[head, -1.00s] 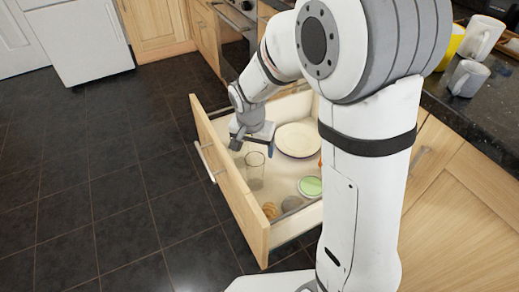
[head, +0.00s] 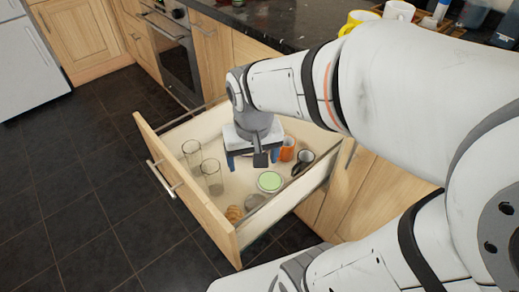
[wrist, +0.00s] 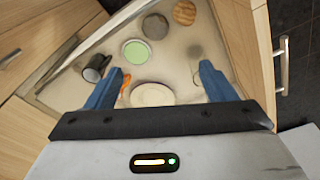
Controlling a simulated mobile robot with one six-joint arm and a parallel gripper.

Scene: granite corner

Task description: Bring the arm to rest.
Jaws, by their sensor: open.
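My gripper (head: 254,163) is over the open drawer (head: 187,202), pointing down, with its two blue fingers spread and nothing between them. In the wrist view the same fingers (wrist: 158,80) stand apart at either side of a pale plate (wrist: 152,94) lying below. In the head view my gripper hides most of the drawer's middle, including the plate. My arm reaches in from the right side of the head view, bent at the wrist above the drawer.
The drawer holds clear glasses (head: 212,177), a green-topped round item (head: 269,182), an orange mug (head: 287,149), a dark mug (head: 303,160) and a brown round item (head: 234,213). A dark counter (head: 265,25) with mugs runs behind. The floor at left is clear.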

